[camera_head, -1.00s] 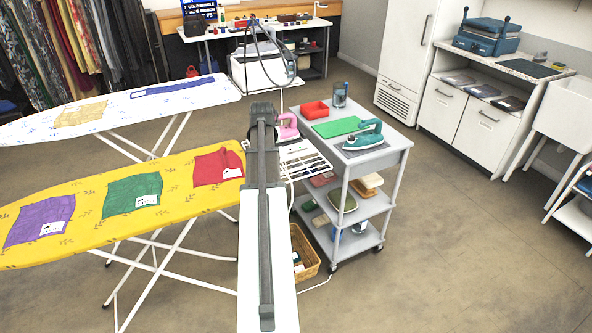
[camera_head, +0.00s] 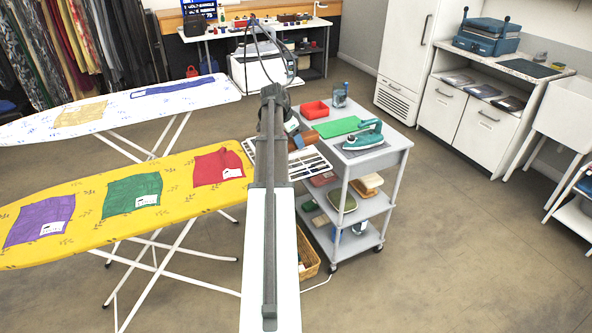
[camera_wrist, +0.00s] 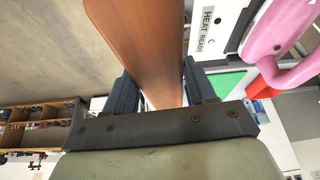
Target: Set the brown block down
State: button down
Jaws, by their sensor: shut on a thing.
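The brown block (camera_wrist: 140,40) is held between the two fingers of my gripper (camera_wrist: 162,92) in the wrist view. In the head view, part of the brown block (camera_head: 304,138) shows just right of my arm, above or beside a white slotted rack (camera_head: 314,163) at the left of the grey cart. I cannot tell whether the block touches anything below. My arm hides most of my gripper in the head view.
A pink iron (camera_wrist: 272,35) and a white panel marked HEAT READY (camera_wrist: 212,28) are close to the block. The cart (camera_head: 392,158) holds a green mat (camera_head: 336,126), a red tray (camera_head: 315,110) and a teal iron (camera_head: 363,137). A yellow ironing board (camera_head: 85,190) stands left.

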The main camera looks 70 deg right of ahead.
aim_at(299, 168)
jog(key=shift+f+m, duration=0.1)
jog(key=shift+m, duration=0.2)
jog(key=shift+f, duration=4.95)
jog(key=shift+f, duration=0.1)
jog(key=shift+c, duration=1.9)
grip_release()
jog(key=v, duration=1.2)
jog(key=shift+w, duration=0.1)
